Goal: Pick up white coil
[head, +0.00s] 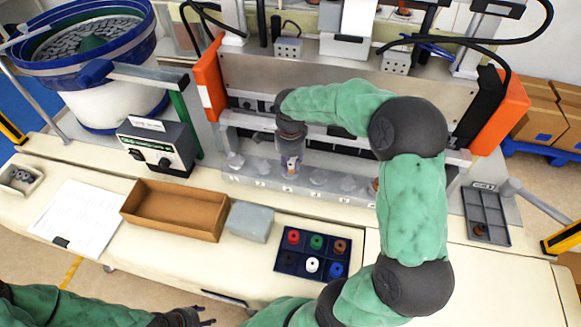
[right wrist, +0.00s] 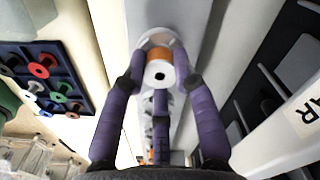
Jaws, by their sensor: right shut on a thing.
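My right gripper (head: 290,168) is at the row of clear cups on the grey fixture. In the right wrist view, its purple fingers (right wrist: 157,78) are closed around a white-faced coil (right wrist: 158,76) with a dark centre hole. An orange band shows just beyond the white face; I cannot tell whether it belongs to the same coil. Another white coil (head: 312,264) sits in the front row of the dark blue tray (head: 279,268), among red, green, brown and blue coils. My left gripper (head: 207,318) is at the bottom edge, fingers apart and empty.
A brown open box (head: 176,211) and a grey block (head: 249,222) stand left of the tray. A control box (head: 158,146) and bowl feeder (head: 84,60) are farther left. A grey compartment tray (head: 486,215) lies at right. Orange-ended machinery stands behind the cups.

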